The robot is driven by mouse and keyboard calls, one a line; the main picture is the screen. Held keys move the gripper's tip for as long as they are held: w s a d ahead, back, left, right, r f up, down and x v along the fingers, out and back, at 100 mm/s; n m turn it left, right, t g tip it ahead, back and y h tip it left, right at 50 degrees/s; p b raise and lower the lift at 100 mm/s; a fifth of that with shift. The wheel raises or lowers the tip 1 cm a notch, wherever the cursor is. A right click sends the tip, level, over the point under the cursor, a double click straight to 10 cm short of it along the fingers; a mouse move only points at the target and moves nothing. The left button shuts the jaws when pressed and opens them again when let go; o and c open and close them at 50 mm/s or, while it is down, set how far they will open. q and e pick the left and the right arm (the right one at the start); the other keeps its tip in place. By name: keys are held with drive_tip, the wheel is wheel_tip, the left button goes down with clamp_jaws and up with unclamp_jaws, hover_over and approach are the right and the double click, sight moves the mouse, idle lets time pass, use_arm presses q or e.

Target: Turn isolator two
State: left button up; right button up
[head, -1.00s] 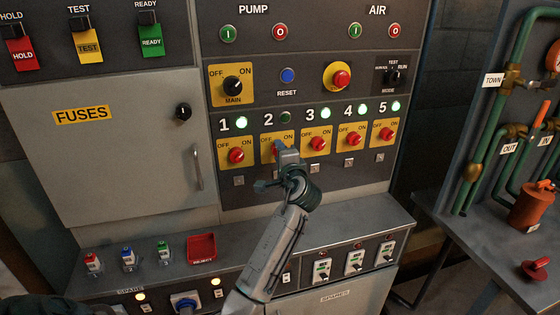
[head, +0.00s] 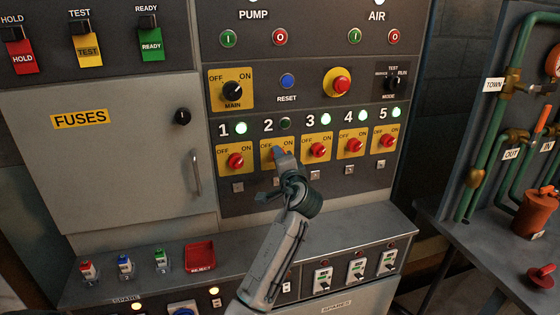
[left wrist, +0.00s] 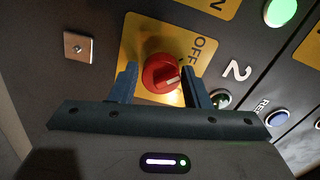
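Isolator two is a red knob (left wrist: 160,72) with a white mark, on a yellow OFF/ON plate (left wrist: 135,45). In the left wrist view the mark lies on the knob's lower right side. My left gripper (left wrist: 159,70) has one finger on each side of the knob, with gaps still showing; it looks open. In the head view the left gripper (head: 282,156) reaches up to isolator two and hides its knob. The lamp beside the number 2 (head: 286,124) is dark. My right gripper is not in view.
Red isolator knobs one (head: 235,161) and three (head: 317,150) flank the gripper closely, with lit green lamps above. The MAIN switch (head: 232,91), blue RESET button (head: 288,81) and red push button (head: 337,83) sit higher. A shelf with a red tray (head: 200,257) juts out below.

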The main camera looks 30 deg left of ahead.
use_arm(q)
drive_tip(key=shift+o, duration=1.3)
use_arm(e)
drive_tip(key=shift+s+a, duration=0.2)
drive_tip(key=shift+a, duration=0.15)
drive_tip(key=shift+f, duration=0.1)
use_arm(q)
drive_tip(key=b+v, duration=0.2)
drive_tip(key=v, duration=0.8)
drive_tip(key=shift+s+d, duration=0.25)
drive_tip(key=shift+s, duration=0.1)
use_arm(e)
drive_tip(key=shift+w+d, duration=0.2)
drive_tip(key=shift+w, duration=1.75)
